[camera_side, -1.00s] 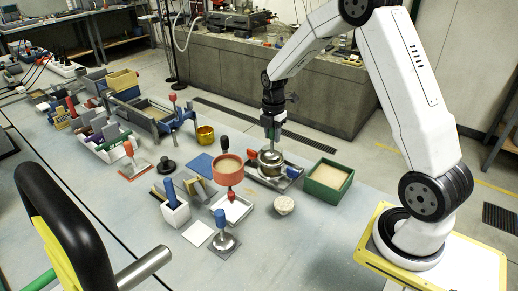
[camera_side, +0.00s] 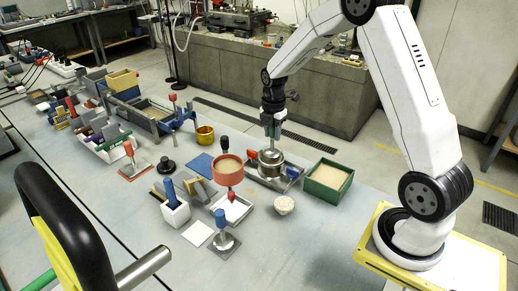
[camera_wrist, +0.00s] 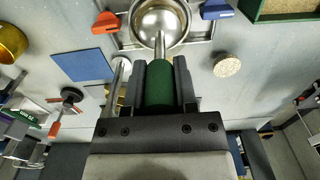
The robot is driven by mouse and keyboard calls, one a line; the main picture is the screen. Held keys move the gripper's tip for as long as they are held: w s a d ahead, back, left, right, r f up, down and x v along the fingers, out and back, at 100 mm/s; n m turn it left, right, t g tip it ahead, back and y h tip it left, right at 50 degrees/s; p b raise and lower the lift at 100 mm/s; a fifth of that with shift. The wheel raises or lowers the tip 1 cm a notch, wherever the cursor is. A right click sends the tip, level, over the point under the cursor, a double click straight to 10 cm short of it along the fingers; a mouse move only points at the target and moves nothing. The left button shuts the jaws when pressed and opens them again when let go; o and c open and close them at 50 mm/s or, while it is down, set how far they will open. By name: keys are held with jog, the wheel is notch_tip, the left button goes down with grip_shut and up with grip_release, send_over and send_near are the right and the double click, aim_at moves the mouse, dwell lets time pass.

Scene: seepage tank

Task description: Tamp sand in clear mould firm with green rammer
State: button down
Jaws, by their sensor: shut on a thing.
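My gripper (camera_side: 272,131) is shut on the rammer's green handle (camera_wrist: 172,86), which also shows between the fingers in the side view. The rammer is upright. Its steel rod runs down to a round steel foot (camera_wrist: 155,22) over the mould (camera_side: 270,165). The mould is a short round vessel, brownish in the side view, standing on a grey tray or base plate (camera_side: 291,183). The foot covers the mould's opening, so the sand inside is hidden. I cannot tell whether the foot touches the sand.
A red clamp block (camera_wrist: 107,22) and a blue one (camera_wrist: 217,9) flank the mould. A green sand box (camera_side: 327,196) stands to its right, a red-brown sand-filled pan (camera_side: 229,178) to its left. A pale round lump (camera_side: 284,205) lies in front. A brass cup (camera_side: 205,134) stands behind left.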

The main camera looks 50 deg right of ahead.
jog(key=shift+w+r, duration=0.1)
jog(key=shift+r, duration=2.15)
